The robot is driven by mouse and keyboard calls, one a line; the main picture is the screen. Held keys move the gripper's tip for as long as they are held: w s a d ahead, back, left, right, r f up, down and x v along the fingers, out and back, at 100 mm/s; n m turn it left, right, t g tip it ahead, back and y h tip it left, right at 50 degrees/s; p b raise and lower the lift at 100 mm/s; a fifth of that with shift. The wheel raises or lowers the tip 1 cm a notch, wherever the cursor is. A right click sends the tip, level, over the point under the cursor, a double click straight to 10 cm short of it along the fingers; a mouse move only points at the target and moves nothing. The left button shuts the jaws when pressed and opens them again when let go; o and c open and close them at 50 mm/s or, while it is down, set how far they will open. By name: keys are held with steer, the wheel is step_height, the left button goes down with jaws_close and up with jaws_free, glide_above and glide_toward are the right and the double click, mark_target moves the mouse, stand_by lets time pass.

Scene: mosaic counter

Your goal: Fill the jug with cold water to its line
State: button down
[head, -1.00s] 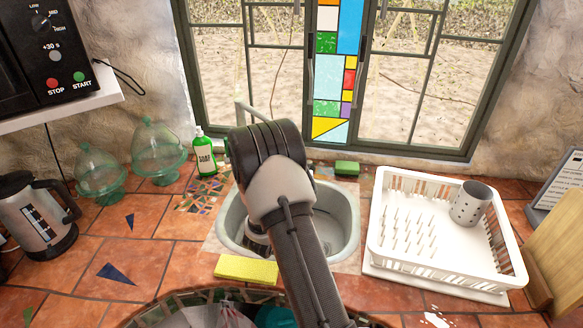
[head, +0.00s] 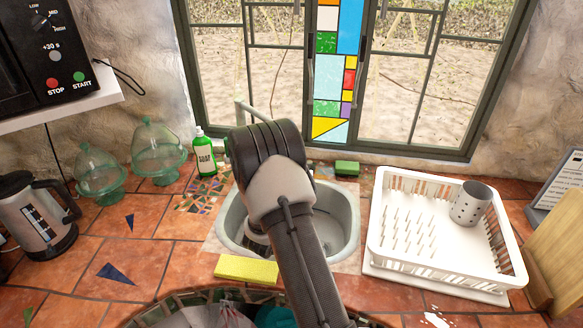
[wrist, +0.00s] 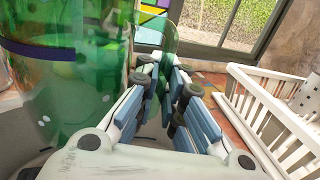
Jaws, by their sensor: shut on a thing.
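A clear green jug (wrist: 70,95) fills the left of the wrist view, close to my gripper. A dark blue line (wrist: 38,50) runs around its upper part. My gripper (wrist: 168,85) is shut on the jug's green handle (wrist: 165,40), which passes between the fingers. In the head view my arm covers the jug and my fingers, over the sink (head: 346,225). The tap's grey pipe (head: 238,108) shows behind my arm; its outlet is hidden. Pale spots show through the jug wall, but I cannot tell the water level or whether water runs.
A white dish rack (head: 375,240) with a grey cutlery cup (head: 469,204) stands right of the sink. A yellow sponge (head: 246,269) lies at the sink's front edge. A green soap bottle (head: 204,155), glass domes (head: 158,145) and a kettle (head: 38,215) stand to the left.

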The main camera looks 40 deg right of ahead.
steer(key=shift+r, duration=0.2)
steer(key=s+a, duration=0.3)
steer(key=s, duration=0.5)
steer(key=shift+a, duration=0.2)
stand_by(0.3)
steer(key=shift+b, duration=0.4)
stand_by(0.7)
stand_by(0.4)
steer(key=w+d, duration=0.2)
steer(key=w, duration=0.3)
steer(key=s, duration=0.1)
steer(key=s+a, duration=0.1)
steer(key=s, duration=0.1)
steer(key=s+a, duration=0.1)
steer(key=s, duration=0.1)
steer(key=shift+b, duration=0.3)
